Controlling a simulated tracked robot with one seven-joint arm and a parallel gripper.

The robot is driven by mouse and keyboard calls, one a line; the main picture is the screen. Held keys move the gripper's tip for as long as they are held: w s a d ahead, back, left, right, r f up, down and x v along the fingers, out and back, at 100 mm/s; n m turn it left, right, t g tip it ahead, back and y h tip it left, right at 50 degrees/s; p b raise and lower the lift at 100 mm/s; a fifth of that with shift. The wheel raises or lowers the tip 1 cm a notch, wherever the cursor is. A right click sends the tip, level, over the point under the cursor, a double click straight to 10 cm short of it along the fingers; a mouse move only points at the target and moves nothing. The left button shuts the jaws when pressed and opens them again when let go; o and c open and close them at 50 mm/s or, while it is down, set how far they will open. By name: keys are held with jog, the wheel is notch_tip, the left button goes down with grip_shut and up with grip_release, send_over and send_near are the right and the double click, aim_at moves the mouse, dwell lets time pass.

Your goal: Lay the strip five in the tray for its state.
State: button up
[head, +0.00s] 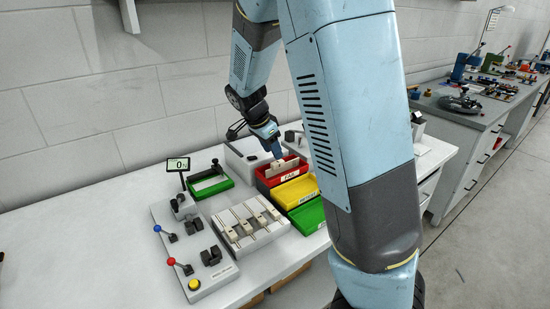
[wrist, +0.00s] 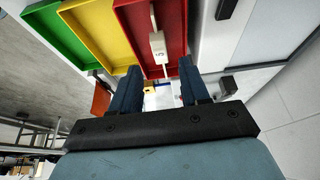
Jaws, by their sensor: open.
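Strip five (wrist: 157,46), a pale strip with a white block marked 5, is within the red tray (wrist: 122,14) in the wrist view. In the head view the red tray (head: 263,183) carries a FAIL label, and a pale piece shows inside it. I cannot tell whether the strip lies fully flat. My gripper (head: 275,151) is over the red tray, pointing down. In the wrist view its two dark blue fingers (wrist: 160,72) are apart, with the strip's near end showing between them. A yellow tray (head: 296,191) and a green tray (head: 308,216) stand beside the red one.
A white rack (head: 240,238) holds several strips left of the trays. A panel with levers (head: 196,250), a display reading 0 N (head: 178,164) and a green-framed fixture (head: 211,187) stand further left. A pale box (head: 240,152) is behind the red tray. The front left bench is clear.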

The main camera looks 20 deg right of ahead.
jog(key=w+v, duration=0.1)
jog(key=v, duration=0.6)
jog(key=s+d+r+n+t+y, duration=0.1)
jog(key=s+r+n, duration=0.2)
jog(key=s, duration=0.6)
jog(key=s+d+r+n+t+y, duration=0.1)
jog(key=s+r+n, duration=0.2)
jog(key=s+n, duration=0.3)
jog(key=s+d+r+n+t+y, duration=0.2)
jog(key=s+n, duration=0.3)
jog(key=s, duration=0.8)
jog(key=shift+r, duration=0.85)
